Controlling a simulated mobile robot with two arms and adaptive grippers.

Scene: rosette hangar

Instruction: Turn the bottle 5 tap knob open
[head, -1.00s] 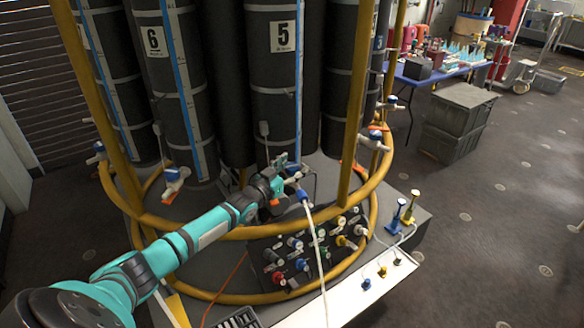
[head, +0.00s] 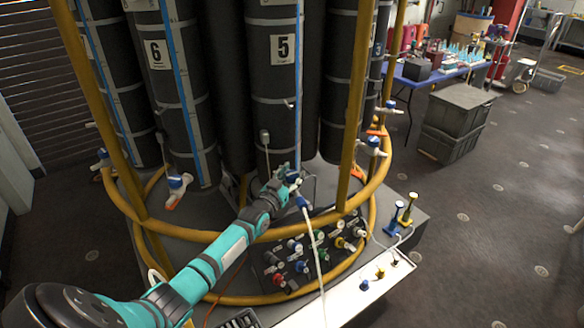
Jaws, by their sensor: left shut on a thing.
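Bottle 5 (head: 274,100) is the dark grey cylinder with the white "5" label, upright in the rosette's middle. Its tap (head: 291,177) is low on its front, with a blue part showing. My left gripper (head: 286,174) is at this tap, shut on its knob; the fingers hide most of the knob. A white hose (head: 314,241) with a blue end runs down from the tap. My right gripper is not in view.
Yellow frame rings (head: 225,236) and posts (head: 357,105) surround the bottles. A panel of coloured knobs (head: 305,253) sits below the tap. Bottle 6 (head: 181,95) has its own tap (head: 177,186) at left. Grey crates (head: 455,122) stand on the floor at right.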

